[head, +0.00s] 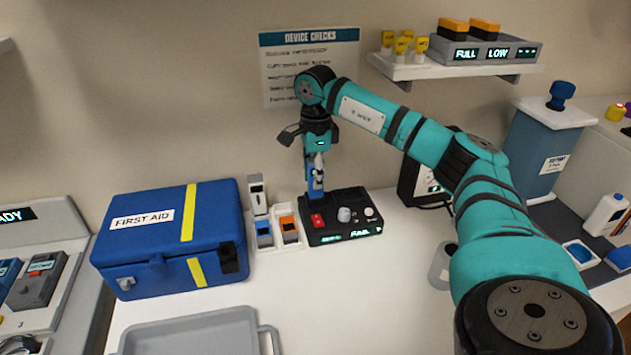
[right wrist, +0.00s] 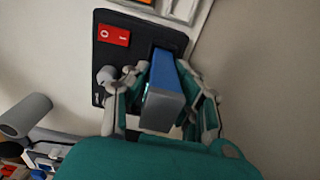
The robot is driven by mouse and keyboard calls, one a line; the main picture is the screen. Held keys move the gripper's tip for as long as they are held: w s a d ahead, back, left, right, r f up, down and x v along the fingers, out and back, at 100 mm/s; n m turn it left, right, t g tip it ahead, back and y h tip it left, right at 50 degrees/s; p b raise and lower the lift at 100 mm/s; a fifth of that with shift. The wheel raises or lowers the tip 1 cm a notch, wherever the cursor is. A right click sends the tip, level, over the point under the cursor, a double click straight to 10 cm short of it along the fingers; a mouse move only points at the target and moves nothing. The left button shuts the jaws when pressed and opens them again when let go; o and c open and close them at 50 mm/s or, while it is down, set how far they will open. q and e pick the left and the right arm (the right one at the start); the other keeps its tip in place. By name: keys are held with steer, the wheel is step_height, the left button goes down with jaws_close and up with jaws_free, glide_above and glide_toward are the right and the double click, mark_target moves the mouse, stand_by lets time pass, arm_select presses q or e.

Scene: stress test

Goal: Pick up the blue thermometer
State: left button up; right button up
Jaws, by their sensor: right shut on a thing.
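The blue thermometer (head: 316,181) is upright at the back left of a black tester box (head: 343,226). My right gripper (head: 317,163) is around its upper part, pointing down, and is shut on it. In the right wrist view, the thermometer (right wrist: 171,82) has a blue body and a grey end between the fingers of my right gripper (right wrist: 164,100). Its far end meets a dark slot in the tester box (right wrist: 113,58); I cannot tell how deep it sits. My left gripper is not in view.
A white holder (head: 291,243) with blue and orange devices and a pale upright one (head: 257,194) stands left of the tester. A blue first aid box (head: 170,240) is further left. A grey tray (head: 190,335) lies in front. The counter's front middle is clear.

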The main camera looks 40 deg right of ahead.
jaws_close()
steer(key=shift+r, duration=0.1)
